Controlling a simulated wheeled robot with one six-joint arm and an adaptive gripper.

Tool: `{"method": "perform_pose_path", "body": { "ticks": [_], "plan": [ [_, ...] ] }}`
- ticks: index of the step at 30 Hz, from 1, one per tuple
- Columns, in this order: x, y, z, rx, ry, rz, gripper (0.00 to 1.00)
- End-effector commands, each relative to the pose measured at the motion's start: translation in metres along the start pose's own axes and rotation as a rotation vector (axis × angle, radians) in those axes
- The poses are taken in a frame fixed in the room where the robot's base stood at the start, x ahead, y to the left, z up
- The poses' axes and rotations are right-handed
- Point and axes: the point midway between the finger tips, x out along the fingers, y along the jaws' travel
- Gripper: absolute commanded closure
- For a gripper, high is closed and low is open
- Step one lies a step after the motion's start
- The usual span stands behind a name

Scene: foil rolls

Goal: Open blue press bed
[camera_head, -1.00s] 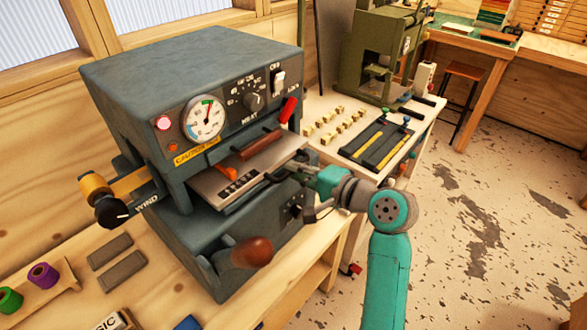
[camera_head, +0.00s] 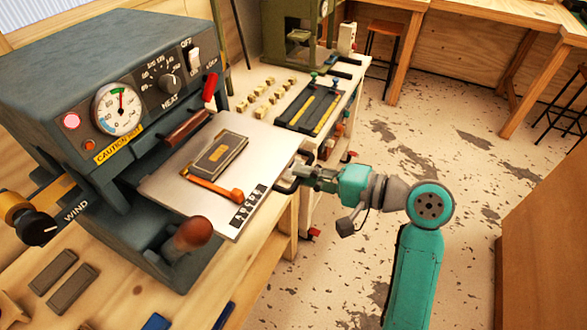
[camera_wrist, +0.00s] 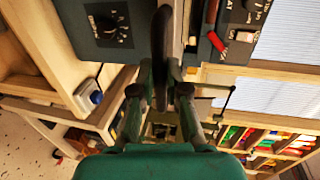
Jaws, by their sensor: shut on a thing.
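The blue-grey press (camera_head: 50,110) stands on the workbench at the left in the head view. Its flat metal bed (camera_head: 165,188) sticks well out of the front, with a dark block bearing a brass-coloured plate (camera_head: 217,158) and an orange clamp-like piece (camera_head: 212,187) on top. A dark handle (camera_head: 284,188) is at the bed's outer edge. My gripper (camera_head: 304,174) is shut on this handle. In the wrist view the dark handle (camera_wrist: 158,35) stands between the fingers of my gripper (camera_wrist: 165,80); fingertip contact is partly hidden.
A wooden-knobbed lever (camera_head: 193,233) rises beside the bed's near side. A red-tipped lever (camera_head: 210,90) is on the press front. A side bench holds small brass-coloured blocks (camera_head: 265,100) and a black tray (camera_head: 312,105). Open floor (camera_head: 420,140) lies to the right.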

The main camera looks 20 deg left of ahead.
Motion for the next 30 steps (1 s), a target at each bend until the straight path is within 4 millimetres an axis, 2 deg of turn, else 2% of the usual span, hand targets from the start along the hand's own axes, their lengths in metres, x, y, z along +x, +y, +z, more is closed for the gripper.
{"method": "perform_pose_path", "body": {
  "ticks": [12, 13, 15, 16, 26, 30],
  "plan": [
    [-0.002, 0.002, 0.001, 0.002, -0.003, 0.003, 1.00],
    [-0.002, 0.002, 0.001, 0.002, -0.003, 0.003, 0.82],
    [-0.002, 0.002, 0.001, 0.002, -0.003, 0.003, 0.64],
    [-0.002, 0.002, 0.001, 0.002, -0.002, 0.002, 0.61],
    [-0.004, 0.001, 0.000, 0.001, 0.000, 0.001, 0.61],
    [-0.018, 0.001, -0.001, 0.000, 0.002, 0.000, 0.61]
  ]
}}
